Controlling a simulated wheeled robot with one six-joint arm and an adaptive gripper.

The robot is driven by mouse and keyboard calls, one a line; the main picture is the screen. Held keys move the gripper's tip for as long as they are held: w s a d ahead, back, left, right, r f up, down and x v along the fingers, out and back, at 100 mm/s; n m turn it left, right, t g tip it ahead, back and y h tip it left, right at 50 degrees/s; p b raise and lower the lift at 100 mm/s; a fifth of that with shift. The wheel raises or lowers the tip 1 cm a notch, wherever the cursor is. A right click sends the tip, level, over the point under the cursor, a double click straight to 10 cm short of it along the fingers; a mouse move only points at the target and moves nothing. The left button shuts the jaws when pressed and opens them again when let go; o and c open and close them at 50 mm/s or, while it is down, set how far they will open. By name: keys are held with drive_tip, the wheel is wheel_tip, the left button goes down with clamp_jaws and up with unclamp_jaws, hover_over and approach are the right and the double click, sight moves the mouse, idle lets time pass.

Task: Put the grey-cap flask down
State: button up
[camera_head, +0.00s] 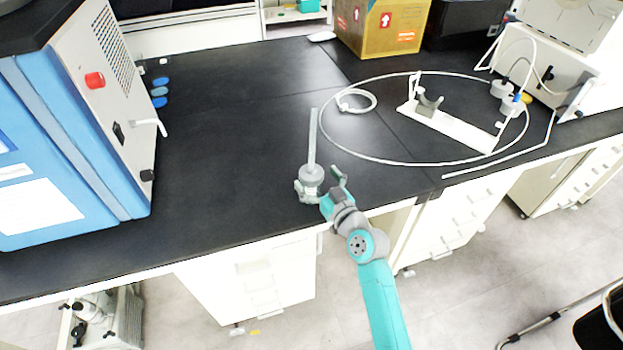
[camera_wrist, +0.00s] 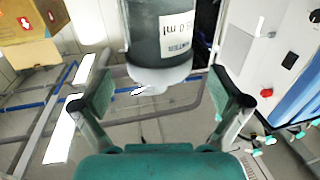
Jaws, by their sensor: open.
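The grey-cap flask (camera_head: 311,176) is near the front edge of the black bench in the head view, small and partly covered by my gripper. In the wrist view the flask (camera_wrist: 160,38) is a dark grey body with a white label whose writing is upside down, and a pale grey rounded end. My gripper (camera_head: 320,182) is around the flask at the bench edge. In the wrist view my gripper (camera_wrist: 163,98) has its two fingers spread, with visible gaps on both sides of the flask. I cannot tell whether the flask's base touches the bench.
A thin pale rod (camera_head: 313,137) shows just beyond the flask. A blue and white machine (camera_head: 115,90) stands at the left. A white hose loop (camera_head: 350,152) and a white stand (camera_head: 455,128) lie to the right. A cardboard box (camera_head: 380,28) is at the back. The bench's left-middle is clear.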

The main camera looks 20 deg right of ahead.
drive_tip(key=shift+w+a, duration=0.2)
drive_tip(key=shift+w, duration=1.05)
drive_tip(key=c, duration=1.5)
drive_tip(key=shift+r, duration=0.15)
